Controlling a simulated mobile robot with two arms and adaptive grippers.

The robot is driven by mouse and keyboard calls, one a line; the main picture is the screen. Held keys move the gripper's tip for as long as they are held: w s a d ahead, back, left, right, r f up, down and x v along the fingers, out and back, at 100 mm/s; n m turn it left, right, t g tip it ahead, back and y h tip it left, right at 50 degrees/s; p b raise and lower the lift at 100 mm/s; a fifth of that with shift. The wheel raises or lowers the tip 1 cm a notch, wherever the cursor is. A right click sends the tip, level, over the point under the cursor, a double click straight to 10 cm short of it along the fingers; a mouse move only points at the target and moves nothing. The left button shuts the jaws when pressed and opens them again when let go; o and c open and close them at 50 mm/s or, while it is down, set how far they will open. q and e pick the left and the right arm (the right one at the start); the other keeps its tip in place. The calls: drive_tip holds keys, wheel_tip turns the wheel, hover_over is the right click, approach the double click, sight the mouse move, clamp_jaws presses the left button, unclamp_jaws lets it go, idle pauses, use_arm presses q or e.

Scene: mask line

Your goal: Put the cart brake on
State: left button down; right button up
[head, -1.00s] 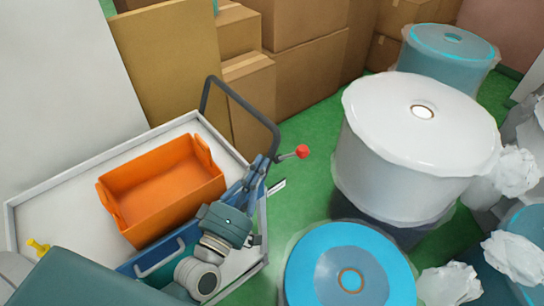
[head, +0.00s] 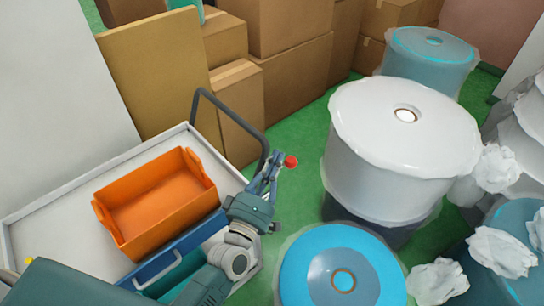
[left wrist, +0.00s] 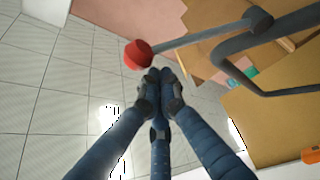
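The cart (head: 60,212) stands at the left with a grey tubular handle (head: 232,117). The brake lever ends in a red knob (head: 291,161) beside the handle's right end. In the left wrist view the red knob (left wrist: 137,54) sits on a grey rod (left wrist: 200,35) that runs to the dark handle (left wrist: 230,70). My left gripper (head: 272,160) is just left of the knob in the head view. In the left wrist view its fingertips (left wrist: 161,74) are together with nothing between them, close beside the knob. Contact with the knob cannot be told. My right gripper is out of view.
The cart carries an orange crate (head: 155,205) and a blue bin (head: 172,262). Large wrapped rolls, one white (head: 400,150) and one blue (head: 342,272), stand right of the knob. Cardboard boxes (head: 290,95) are stacked behind. A strip of green floor is clear between.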

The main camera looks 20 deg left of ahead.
use_arm(q)
drive_tip(key=shift+s+d+f+m+b, duration=0.3)
drive_tip(key=shift+m+b, duration=0.1)
drive_tip(key=shift+b, duration=0.2)
drive_tip(key=s+d+f+m+h+b, duration=0.1)
drive_tip(key=d+f+m+h+b, duration=0.1)
drive_tip(key=m+b, duration=0.4)
drive_tip(key=s+d+f+m+t+h+b, duration=0.1)
drive_tip(key=s+d+f+m+h+b, duration=0.1)
drive_tip(key=f+m+h+b, duration=0.3)
drive_tip(key=shift+d+f+m+b, duration=0.45)
drive_tip(key=shift+f+m+b, duration=0.3)
drive_tip(key=shift+b, duration=0.3)
drive_tip(key=shift+r, duration=0.15)
